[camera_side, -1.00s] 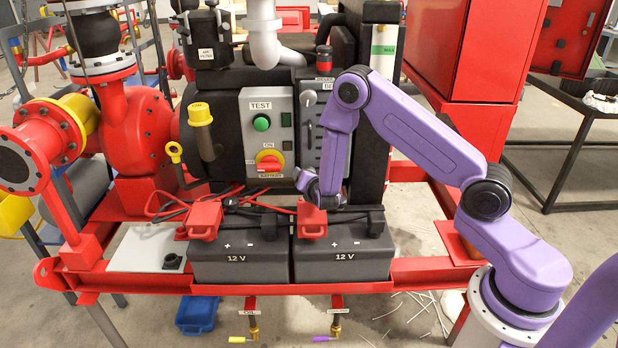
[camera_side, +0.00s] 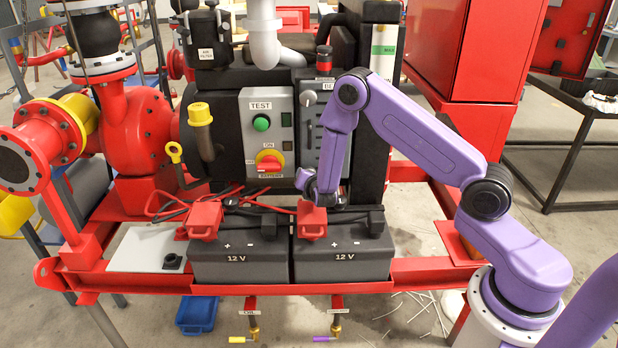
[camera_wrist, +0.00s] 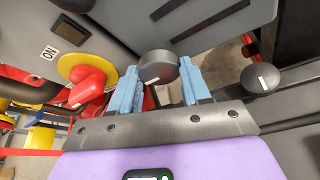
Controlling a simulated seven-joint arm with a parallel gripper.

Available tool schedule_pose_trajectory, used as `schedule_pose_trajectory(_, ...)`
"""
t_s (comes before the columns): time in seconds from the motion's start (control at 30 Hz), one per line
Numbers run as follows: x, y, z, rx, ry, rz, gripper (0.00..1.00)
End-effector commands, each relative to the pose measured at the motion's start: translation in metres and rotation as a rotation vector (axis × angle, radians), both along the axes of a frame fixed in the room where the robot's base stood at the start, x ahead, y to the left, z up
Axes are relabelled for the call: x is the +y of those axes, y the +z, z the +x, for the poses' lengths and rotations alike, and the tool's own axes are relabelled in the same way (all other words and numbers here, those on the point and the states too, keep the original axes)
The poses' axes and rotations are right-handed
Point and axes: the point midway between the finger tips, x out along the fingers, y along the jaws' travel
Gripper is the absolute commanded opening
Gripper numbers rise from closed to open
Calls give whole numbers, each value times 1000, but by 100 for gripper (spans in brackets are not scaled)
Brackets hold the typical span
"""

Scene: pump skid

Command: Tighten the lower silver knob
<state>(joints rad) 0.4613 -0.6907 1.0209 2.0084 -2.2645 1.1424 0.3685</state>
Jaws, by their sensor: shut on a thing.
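The grey knob (camera_wrist: 158,66), which has a small white mark on its rim, sits between the two blue fingers of my gripper (camera_wrist: 158,90) in the wrist view. My gripper is shut on it, one finger on each side. In the side view my gripper (camera_side: 305,183) is at the lower end of the grey louvered panel (camera_side: 333,140), just above the batteries. My arm hides the knob there. A silver knob (camera_side: 309,98) higher on the same panel is clear of my gripper.
The red rotary switch on a yellow disc (camera_side: 269,160) is close to the left of my gripper. A red terminal cover (camera_side: 312,220) and the right battery (camera_side: 343,257) are just below. Another dark round knob (camera_wrist: 263,78) is right of my fingers in the wrist view.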

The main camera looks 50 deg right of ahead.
Motion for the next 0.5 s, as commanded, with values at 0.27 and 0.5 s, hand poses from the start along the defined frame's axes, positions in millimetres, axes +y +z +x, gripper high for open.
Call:
schedule_pose_trajectory(0.27, 2, 0, 1, 102, 0, -102, 17)
schedule_pose_trajectory(0.5, 2, 0, 1, 254, -2, -252, 17)
